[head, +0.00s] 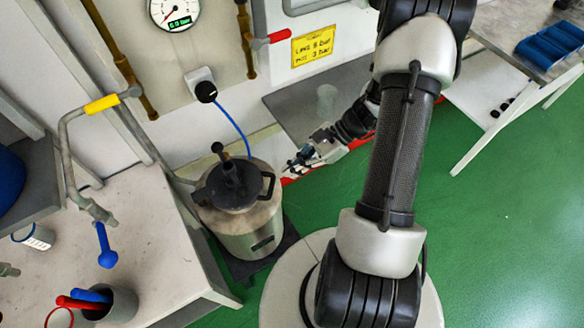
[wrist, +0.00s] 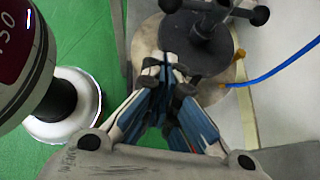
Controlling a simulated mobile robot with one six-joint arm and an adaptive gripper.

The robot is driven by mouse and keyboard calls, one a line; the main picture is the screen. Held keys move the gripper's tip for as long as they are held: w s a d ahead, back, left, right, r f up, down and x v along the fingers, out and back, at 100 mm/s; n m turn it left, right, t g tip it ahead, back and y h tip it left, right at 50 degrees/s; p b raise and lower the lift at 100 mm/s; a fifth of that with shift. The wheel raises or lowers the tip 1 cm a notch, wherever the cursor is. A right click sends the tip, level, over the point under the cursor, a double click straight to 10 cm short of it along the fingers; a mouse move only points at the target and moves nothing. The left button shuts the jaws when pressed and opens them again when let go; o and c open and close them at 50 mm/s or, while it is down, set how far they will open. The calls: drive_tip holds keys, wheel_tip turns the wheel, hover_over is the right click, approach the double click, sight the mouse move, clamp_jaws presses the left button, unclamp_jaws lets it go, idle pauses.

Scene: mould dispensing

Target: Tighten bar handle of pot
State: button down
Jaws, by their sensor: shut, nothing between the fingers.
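The metal pot (head: 248,238) stands on the floor left of my arm in the head view, with a black lid (head: 238,190) on it. The dark bar handle (head: 228,165) rises above the lid's middle. In the wrist view the bar handle (wrist: 226,11) lies across the top edge with round ends, above the black lid (wrist: 225,62). My gripper (head: 290,167) is right of the pot in the head view, apart from the bar handle. In the wrist view my gripper (wrist: 165,65) is shut and empty, its fingertips overlapping the view of the lid's left side. How tight the handle is cannot be seen.
A blue hose (head: 232,125) runs from a black knob (head: 206,92) to the pot. A gauge (head: 175,12) hangs on the wall. A bench (head: 150,225) with a cup of tools (head: 112,305) is at left. Green floor (head: 500,200) is open at right.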

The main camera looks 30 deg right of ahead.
drive_tip(key=b+x, duration=0.1)
drive_tip(key=x, duration=0.2)
drive_tip(key=a+r+x, duration=0.1)
drive_tip(key=x, duration=0.2)
drive_tip(key=b+x, duration=0.1)
drive_tip(key=x, duration=0.1)
drive_tip(key=shift+w+a+b, duration=0.15)
drive_tip(key=shift+a+b, duration=0.2)
drive_tip(key=shift+a, duration=0.1)
drive_tip(key=shift+w+a+r, duration=0.1)
drive_tip(key=shift+a+r, duration=0.1)
drive_tip(key=shift+a, duration=0.3)
